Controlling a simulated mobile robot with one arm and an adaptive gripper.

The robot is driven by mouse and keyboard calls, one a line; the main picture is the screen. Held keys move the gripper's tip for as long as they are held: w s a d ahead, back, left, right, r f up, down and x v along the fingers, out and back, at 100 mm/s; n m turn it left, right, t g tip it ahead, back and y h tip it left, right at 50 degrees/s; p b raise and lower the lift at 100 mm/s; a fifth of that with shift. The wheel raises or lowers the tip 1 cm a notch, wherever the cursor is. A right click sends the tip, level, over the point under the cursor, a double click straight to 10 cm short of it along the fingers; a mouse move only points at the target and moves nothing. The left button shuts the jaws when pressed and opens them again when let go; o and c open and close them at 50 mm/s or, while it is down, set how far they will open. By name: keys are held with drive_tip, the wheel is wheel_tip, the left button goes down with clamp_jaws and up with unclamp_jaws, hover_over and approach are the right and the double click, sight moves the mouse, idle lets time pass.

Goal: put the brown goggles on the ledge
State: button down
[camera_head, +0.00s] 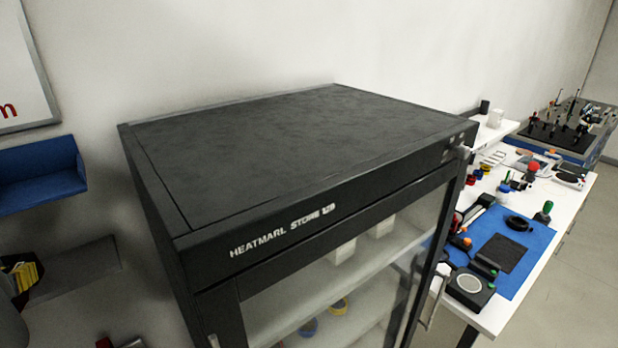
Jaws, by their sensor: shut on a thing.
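I cannot make out the brown goggles anywhere in the head view. My gripper is not in view, so what it holds is hidden. Which surface is the ledge is not certain. A raised white shelf (492,130) at the back of the bench bears a white cup and a dark cup. On the left wall are a blue shelf (40,178) with an upturned edge and a dark grey shelf (80,272) below it.
A tall dark cabinet (300,150) with a glass front fills the middle. Right of it, a white bench (575,195) carries a blue mat (535,245), several small tools and a dark device (468,288). Open floor (580,275) lies at the far right.

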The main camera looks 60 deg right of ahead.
drive_tip(key=shift+f+b, duration=0.3)
drive_tip(key=shift+b, duration=0.05)
drive_tip(key=c, duration=1)
unclamp_jaws()
drive_tip(key=shift+r, duration=0.1)
drive_tip(key=shift+r+p, duration=0.15)
drive_tip(key=shift+p, duration=0.2)
